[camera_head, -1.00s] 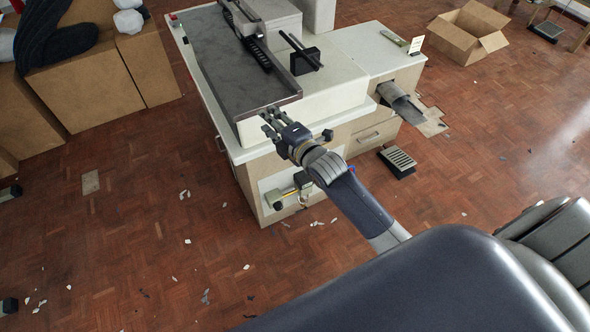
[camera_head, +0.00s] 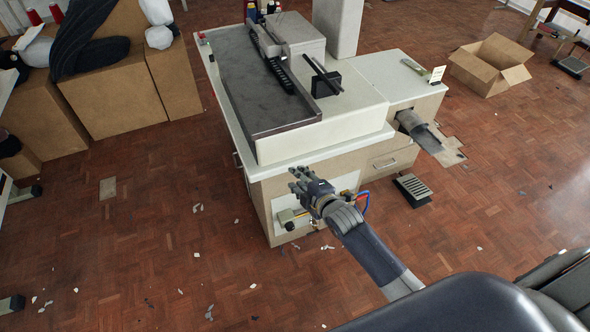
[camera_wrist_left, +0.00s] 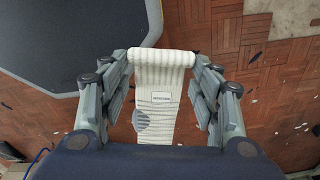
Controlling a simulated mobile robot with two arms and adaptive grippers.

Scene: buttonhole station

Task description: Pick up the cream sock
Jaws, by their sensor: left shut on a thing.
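The cream sock (camera_wrist_left: 158,78) is in the left wrist view, a ribbed band with a small label and a grey patch. My left gripper (camera_wrist_left: 162,62) is shut on it, with fingers at both sides of its top, and the sock hangs above the floor. The left gripper does not show in the head view. My right gripper (camera_head: 299,180) is empty with its fingers spread, in front of the near end of the machine cabinet.
The white machine table (camera_head: 325,165) with a dark top plate (camera_head: 255,90) stands ahead. Brown boxes (camera_head: 110,85) with dark and white bundles stand at the left. An open carton (camera_head: 490,68) and a foot pedal (camera_head: 412,188) are on the floor. The parquet at lower left is mostly clear, with small scraps.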

